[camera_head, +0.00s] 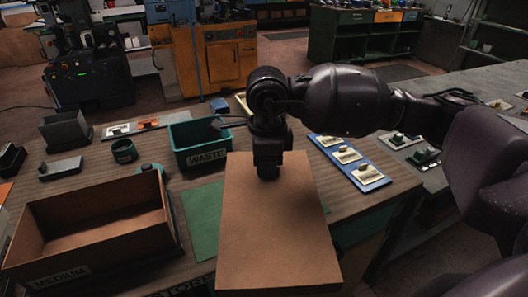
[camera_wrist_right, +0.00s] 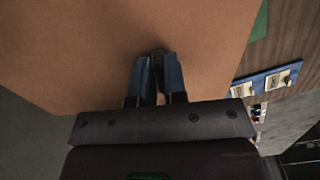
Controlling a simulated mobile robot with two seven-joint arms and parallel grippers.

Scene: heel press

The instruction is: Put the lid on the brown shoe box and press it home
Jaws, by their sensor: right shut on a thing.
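The brown shoe box (camera_head: 92,260), labelled MEDIUM, stands open and upright at the left of the table; its inside looks empty. The flat brown lid (camera_head: 275,235) is right of the box and apart from it, over a green mat. My right gripper (camera_head: 268,170) points down at the lid's far part. In the right wrist view its fingertips (camera_wrist_right: 157,65) are shut on a small dark knob (camera_wrist_right: 159,52) on the lid's top (camera_wrist_right: 110,35). How high the lid is above the mat is hidden. My left gripper is not in view.
A green WASTE bin (camera_head: 202,145) stands behind the mat (camera_head: 202,215). A grey bin (camera_head: 65,130) and a round dark green container (camera_head: 124,151) stand behind the box.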

